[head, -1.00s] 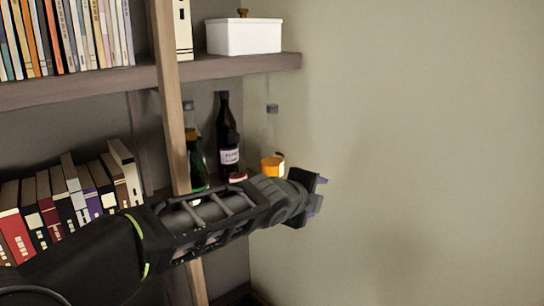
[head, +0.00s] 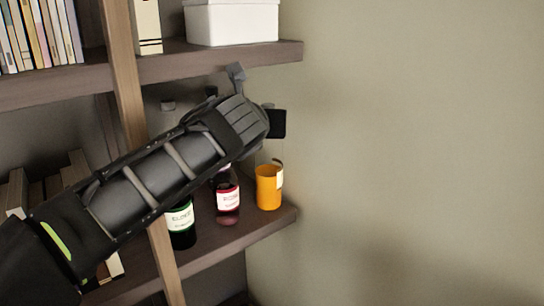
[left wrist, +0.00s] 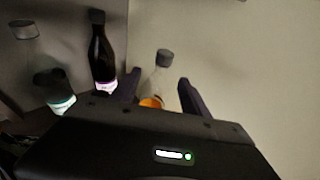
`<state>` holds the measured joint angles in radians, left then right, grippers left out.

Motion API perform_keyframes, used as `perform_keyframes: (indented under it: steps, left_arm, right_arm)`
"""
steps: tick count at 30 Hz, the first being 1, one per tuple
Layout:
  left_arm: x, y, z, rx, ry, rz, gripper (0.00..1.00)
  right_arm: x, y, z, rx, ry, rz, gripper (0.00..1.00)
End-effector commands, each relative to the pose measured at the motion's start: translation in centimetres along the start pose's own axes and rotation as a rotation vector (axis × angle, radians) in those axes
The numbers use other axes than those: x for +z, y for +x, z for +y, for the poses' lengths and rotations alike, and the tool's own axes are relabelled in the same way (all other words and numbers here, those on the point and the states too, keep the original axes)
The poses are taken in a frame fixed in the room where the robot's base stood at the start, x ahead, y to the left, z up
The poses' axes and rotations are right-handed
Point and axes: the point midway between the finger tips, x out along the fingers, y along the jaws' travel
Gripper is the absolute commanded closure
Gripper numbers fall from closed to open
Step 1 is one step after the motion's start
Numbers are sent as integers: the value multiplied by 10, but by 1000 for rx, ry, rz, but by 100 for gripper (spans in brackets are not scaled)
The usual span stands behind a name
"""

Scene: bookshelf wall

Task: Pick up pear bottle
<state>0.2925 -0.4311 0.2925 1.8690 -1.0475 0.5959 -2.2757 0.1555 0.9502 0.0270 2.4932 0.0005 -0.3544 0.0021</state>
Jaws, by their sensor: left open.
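A clear bottle with a grey cap and an orange lower part (head: 267,190) stands upright at the right end of the lower shelf; I cannot read its label, so I cannot confirm it is the pear bottle. It also shows in the left wrist view (left wrist: 150,101), between and beyond my fingers. My left gripper (head: 257,97) is open and empty, near the bottles' upper parts, and my arm hides much of them. In the left wrist view its fingers (left wrist: 160,90) stand apart. My right gripper is out of view.
A dark bottle with a white and red label (head: 228,199) and a green bottle (head: 182,238) stand to its left. An upper shelf (head: 225,61) holding a white box (head: 232,22) is above. A wooden post (head: 128,85) is at left, a bare wall (head: 420,150) at right.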

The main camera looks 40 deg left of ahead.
Motion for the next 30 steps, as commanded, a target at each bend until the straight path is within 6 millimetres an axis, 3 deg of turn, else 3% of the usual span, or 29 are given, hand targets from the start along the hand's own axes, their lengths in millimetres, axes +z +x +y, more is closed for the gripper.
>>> perform_keyframes:
  steps: [12, 21, 30]
  left_arm:
    - [0, 1, 0, 0, 5, 0, 47]
    - [-1, 26, -1, 0, 5, 2, 47]
    - [0, 27, -1, 0, 5, 1, 47]
  right_arm:
    - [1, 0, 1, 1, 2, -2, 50]
    - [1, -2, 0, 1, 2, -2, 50]
    - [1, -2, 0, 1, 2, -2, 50]
